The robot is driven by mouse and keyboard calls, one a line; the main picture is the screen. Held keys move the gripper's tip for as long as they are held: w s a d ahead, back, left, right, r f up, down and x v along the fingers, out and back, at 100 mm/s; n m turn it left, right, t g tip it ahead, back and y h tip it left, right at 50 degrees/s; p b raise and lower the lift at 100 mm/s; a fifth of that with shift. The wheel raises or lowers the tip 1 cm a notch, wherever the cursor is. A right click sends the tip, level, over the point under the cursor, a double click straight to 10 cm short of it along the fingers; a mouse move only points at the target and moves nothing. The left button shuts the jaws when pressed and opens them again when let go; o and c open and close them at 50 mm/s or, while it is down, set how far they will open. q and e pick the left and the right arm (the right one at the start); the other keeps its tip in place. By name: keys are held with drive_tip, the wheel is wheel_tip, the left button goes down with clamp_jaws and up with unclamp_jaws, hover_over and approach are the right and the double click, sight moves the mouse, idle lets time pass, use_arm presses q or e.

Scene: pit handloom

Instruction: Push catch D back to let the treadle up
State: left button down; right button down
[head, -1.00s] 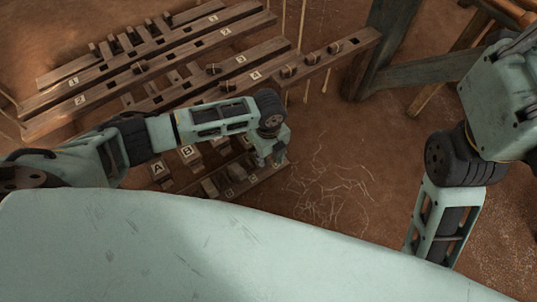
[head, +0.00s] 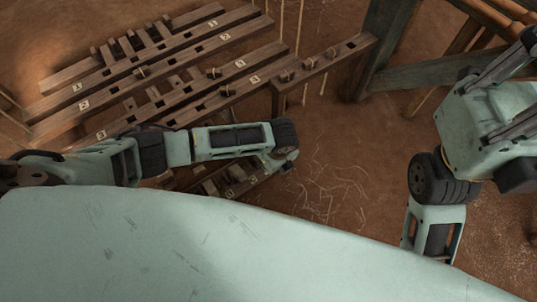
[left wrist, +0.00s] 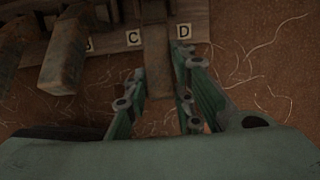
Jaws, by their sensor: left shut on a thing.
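In the left wrist view a board (left wrist: 110,48) carries the letter tags C (left wrist: 134,37) and D (left wrist: 183,30), with a B partly hidden. A dark wooden bar (left wrist: 157,60) stands between C and D and reaches toward me. My left gripper (left wrist: 160,66) has one finger on each side of this bar and is shut on it. I cannot tell whether the bar is catch D or a treadle. My right gripper is out of view.
Slotted, numbered wooden beams (head: 150,65) with pegs lie at upper left. A wooden post (head: 388,40) and frame stand at upper right. Rusty blocks (left wrist: 66,58) stand left of the gripper. Earth floor (head: 330,150) with loose threads is open to the right.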

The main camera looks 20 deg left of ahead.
use_arm(q)
drive_tip(key=shift+s+d+f+t+y+p, duration=0.25)
drive_tip(key=shift+s+d+f+t+y, duration=0.2)
drive_tip(key=shift+s+d+f+y, duration=0.25)
drive_tip(key=shift+s+d+f+t+y+p, duration=0.2)
drive_tip(key=shift+s+d+f+t+y, duration=0.2)
drive_tip(key=shift+f, duration=0.4)
drive_tip(key=c, duration=1.5)
unclamp_jaws()
drive_tip(key=shift+d, duration=0.1)
drive_tip(key=shift+o, duration=0.2)
drive_tip(key=shift+w, duration=0.1)
drive_tip(key=v, duration=1.2)
drive_tip(key=shift+c, duration=0.4)
